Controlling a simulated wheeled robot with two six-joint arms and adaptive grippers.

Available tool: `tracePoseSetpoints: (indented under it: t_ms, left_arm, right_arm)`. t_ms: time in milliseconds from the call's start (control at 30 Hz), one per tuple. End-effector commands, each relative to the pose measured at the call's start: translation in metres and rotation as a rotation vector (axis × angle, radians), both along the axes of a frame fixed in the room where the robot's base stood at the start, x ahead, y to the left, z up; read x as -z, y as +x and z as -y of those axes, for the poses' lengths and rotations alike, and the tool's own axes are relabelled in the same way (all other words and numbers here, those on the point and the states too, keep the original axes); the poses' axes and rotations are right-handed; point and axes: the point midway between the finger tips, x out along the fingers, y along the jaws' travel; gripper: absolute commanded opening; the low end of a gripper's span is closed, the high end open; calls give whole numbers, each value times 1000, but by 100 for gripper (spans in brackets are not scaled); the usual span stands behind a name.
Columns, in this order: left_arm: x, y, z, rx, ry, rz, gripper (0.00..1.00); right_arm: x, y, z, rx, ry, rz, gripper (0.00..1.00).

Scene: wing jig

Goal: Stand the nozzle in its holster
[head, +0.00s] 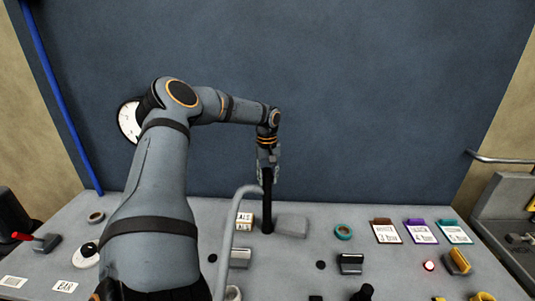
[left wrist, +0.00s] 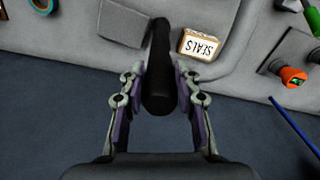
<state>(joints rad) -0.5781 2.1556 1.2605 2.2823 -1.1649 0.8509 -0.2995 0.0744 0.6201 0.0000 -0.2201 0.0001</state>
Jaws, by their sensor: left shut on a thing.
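My left gripper (head: 268,160) is shut on a black rod-like thing, which I take to be the nozzle (head: 267,205). It stands about upright below the fingers, its lower end between a box of seals and a flat grey block. In the left wrist view the nozzle (left wrist: 160,80) runs between the two fingers of the gripper (left wrist: 160,92), pointing away from me. Whether its lower end touches the bench or sits in a holster, I cannot tell. I cannot pick out the holster for certain. My right gripper is not in view.
The seals box (head: 244,220) stands just left of the nozzle, the grey block (head: 291,226) just right. A curved grey bar (head: 231,240) rises in front. A teal ring (head: 343,232) and labelled bins (head: 387,232) lie further right. A wall (head: 360,100) stands behind the bench.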

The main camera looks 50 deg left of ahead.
Motion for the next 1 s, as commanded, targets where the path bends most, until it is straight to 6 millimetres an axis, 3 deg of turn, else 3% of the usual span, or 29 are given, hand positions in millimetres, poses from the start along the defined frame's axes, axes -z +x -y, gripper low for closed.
tracePoseSetpoints:
  t_ms: [67,100,233,633,1000]
  left_arm:
    - [4,0,0,0,1,0,0]
    - [3,0,0,0,0,0,36]
    - [2,0,0,0,0,0,54]
    - [-6,1,0,1,1,3,55]
    - [-90,0,0,0,4,3,55]
  right_arm:
    - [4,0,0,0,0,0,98]
    - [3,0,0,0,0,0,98]
    - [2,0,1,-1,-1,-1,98]
    - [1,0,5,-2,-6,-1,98]
    - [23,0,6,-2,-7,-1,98]
